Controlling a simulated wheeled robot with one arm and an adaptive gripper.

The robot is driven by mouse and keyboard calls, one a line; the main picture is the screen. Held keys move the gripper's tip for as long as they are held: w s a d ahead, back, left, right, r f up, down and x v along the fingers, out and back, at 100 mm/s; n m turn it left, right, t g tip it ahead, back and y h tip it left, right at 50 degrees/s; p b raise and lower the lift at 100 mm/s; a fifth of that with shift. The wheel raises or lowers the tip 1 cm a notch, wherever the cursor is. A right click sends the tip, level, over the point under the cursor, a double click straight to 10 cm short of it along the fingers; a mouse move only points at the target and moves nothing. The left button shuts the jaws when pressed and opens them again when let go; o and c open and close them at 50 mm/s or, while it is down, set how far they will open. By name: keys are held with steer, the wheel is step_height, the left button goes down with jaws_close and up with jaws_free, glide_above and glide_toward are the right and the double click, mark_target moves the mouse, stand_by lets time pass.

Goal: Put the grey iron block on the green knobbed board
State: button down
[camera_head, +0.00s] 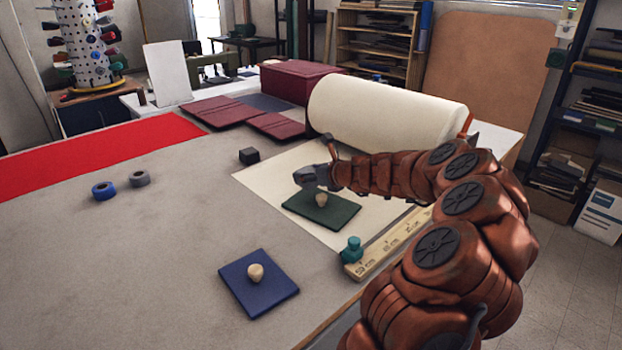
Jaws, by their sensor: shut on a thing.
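The green knobbed board (335,213) lies on a cream sheet near the middle of the table, with a pale round knob (321,199) standing up from it. My gripper (318,177) is just above the board's back edge, behind the knob. It is shut on the grey iron block (306,177), which shows as a small grey shape at the arm's tip. The fingers and the block are hard to tell apart. I cannot tell whether the block touches the board.
A blue knobbed board (272,294) lies at the front. A dark block (249,156), a blue ring (104,190) and a grey ring (140,178) lie to the left. A teal knob-like piece (351,250) stands by a wooden ruler (386,252). A cream roll (385,115) lies behind my arm.

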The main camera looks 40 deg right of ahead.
mark_target(310, 183)
steer(key=shift+w+d+f, duration=0.1)
steer(key=shift+w+d, duration=0.55)
steer(key=shift+d, duration=0.15)
steer(key=shift+f, duration=1.65)
steer(key=shift+f, duration=0.65)
steer(key=shift+c, duration=1.2)
jaws_free()
